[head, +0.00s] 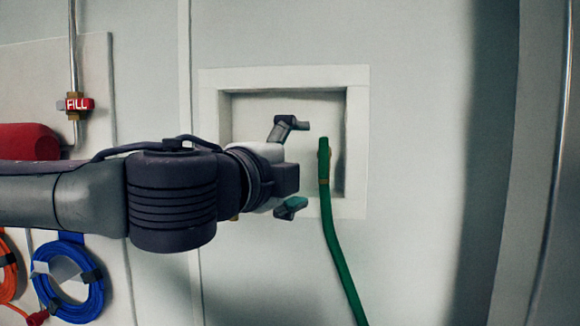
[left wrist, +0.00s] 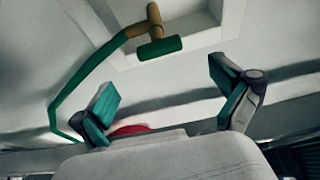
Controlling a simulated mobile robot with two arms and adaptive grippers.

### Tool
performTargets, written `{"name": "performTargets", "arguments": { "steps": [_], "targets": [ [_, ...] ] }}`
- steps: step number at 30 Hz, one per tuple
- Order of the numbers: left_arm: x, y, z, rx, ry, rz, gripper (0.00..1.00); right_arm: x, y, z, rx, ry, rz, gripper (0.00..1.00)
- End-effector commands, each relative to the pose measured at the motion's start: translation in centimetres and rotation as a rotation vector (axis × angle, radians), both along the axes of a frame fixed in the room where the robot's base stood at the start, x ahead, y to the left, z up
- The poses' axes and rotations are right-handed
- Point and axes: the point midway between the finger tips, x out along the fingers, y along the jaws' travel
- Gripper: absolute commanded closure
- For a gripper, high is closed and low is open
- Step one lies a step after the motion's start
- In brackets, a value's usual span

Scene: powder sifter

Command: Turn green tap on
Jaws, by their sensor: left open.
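The green tap shows in the left wrist view as a brass pipe with a green bar handle (left wrist: 160,48), in front of a white wall recess. A green hose (left wrist: 85,80) curves from it to the left and down. In the head view the green hose (head: 338,240) hangs from the recess, and the tap itself is hard to separate from the hose top. My left gripper (head: 300,165) is open, its fingers apart and empty, just left of the hose top. In the left wrist view the gripper (left wrist: 165,85) has the handle beyond its fingers, apart from them. My right gripper is not in view.
The recess has a raised white frame (head: 356,140). On the left are a pipe with a red FILL valve (head: 76,104), a red cylinder (head: 28,141), a coiled blue hose (head: 90,300) and an orange hose (head: 8,268). The wall right of the recess is bare.

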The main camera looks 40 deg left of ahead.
Motion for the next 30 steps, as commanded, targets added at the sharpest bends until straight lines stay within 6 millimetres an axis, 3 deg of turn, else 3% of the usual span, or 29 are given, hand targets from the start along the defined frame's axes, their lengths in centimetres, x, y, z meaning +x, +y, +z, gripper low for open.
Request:
{"name": "performTargets", "arguments": {
  "steps": [3,9,30],
  "targets": [
    [-1.5,-0.2,0.1,0.002,-0.004,0.000,0.00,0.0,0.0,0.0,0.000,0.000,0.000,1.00],
    [-2.4,-0.4,0.0,0.000,0.000,0.000,0.00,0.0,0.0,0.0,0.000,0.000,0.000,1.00],
    [-2.5,-0.4,0.0,0.001,0.000,0.000,0.00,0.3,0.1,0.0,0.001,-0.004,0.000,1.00]
  ]
}}
